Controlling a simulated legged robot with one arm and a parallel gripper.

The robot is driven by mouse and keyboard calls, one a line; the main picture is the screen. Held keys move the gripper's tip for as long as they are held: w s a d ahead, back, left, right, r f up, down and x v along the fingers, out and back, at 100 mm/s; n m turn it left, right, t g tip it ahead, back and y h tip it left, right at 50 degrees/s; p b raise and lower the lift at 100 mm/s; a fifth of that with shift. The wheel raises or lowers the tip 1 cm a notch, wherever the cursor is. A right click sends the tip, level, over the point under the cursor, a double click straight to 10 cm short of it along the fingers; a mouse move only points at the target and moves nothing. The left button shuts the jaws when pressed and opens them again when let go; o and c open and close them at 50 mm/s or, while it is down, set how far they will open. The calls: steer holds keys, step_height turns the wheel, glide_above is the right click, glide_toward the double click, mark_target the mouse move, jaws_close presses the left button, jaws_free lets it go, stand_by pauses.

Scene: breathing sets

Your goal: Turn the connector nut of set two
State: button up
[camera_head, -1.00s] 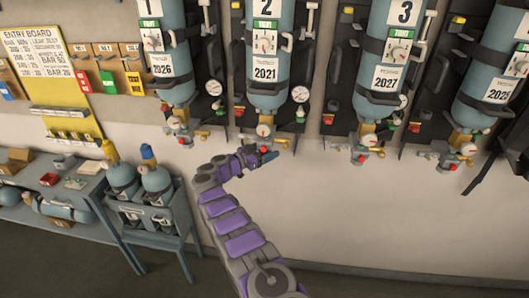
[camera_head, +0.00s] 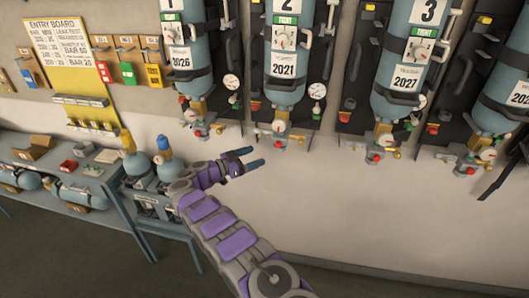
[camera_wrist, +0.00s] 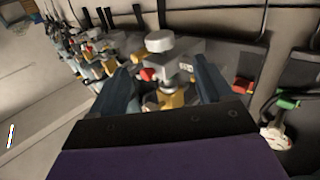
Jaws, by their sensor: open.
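Set two is a blue cylinder (camera_head: 287,95) marked 2 and 2021, upright on the wall with a green TIGHT tag (camera_head: 285,17). Its valve and connector (camera_head: 278,138), with a gauge and red and brass parts, hang at its lower end. My gripper (camera_head: 256,157) is open, below and left of that connector in the head view, with nothing seen in it. In the wrist view, a connector assembly with a red knob (camera_wrist: 147,74) and brass parts (camera_wrist: 172,98) shows between or beyond the spread fingers (camera_wrist: 163,88). I cannot tell for sure which set or whether they touch.
Set one (camera_head: 187,80) and set three (camera_head: 400,80) hang on either side, with another set at the far right. A side table (camera_head: 75,180) and a stand with two cylinders (camera_head: 145,170) are at left. The wall below the sets is clear.

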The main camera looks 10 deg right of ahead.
steer(key=shift+v, duration=2.15)
